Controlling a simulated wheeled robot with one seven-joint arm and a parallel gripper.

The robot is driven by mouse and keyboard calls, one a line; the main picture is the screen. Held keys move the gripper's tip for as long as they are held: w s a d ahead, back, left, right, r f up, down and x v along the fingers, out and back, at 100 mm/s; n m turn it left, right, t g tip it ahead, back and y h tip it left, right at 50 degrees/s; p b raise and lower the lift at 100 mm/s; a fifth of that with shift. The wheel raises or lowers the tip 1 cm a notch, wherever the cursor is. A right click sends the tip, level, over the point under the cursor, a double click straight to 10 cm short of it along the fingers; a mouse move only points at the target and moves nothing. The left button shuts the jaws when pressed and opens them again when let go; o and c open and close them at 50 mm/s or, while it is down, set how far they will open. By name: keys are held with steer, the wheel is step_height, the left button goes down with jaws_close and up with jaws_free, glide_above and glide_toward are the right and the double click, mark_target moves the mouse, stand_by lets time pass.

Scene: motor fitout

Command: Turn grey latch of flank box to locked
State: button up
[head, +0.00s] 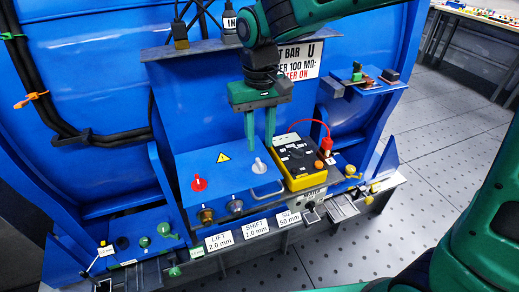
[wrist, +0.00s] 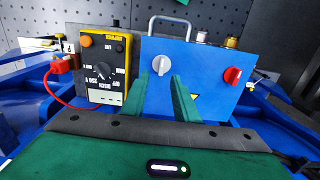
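The flank box (head: 212,172) is a blue box with a sloped top, a yellow warning triangle and a metal handle. Its grey latch (head: 259,166) is a small pale knob at the right of the top. In the wrist view the grey latch (wrist: 161,66) shows just beyond my fingertips. My gripper (head: 260,147) points down over it, fingers apart with nothing between them. In the wrist view the gripper (wrist: 166,78) straddles the line to the latch. The tips look close to the latch; I cannot tell if they touch. A red latch (head: 199,184) stands at the left of the box top.
A yellow meter (head: 299,160) with a dial stands close to the right of the box, with a red cable (head: 313,123) and red plug (head: 326,143). Round connectors (head: 207,215) sit on the box front. Labels (head: 219,241) line the lower edge. Black cables (head: 120,138) run at left.

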step_height(320, 180, up, 5)
steer(key=shift+f, duration=0.15)
steer(key=s+d+f+m, duration=0.1)
steer(key=s+d+m, duration=0.2)
steer(key=d, duration=1)
steer(key=s+d+f+m, duration=0.15)
steer(key=s+d, duration=0.25)
steer(key=d, duration=0.8)
steer(key=s+d+f+m, duration=0.2)
steer(key=s+d, duration=0.3)
steer(key=s, duration=0.2)
steer(key=s+d+f+m, duration=0.2)
steer(key=s+d+m, duration=0.1)
steer(key=s+d, duration=0.3)
steer(key=shift+s+f, duration=0.25)
steer(key=shift+s, duration=0.55)
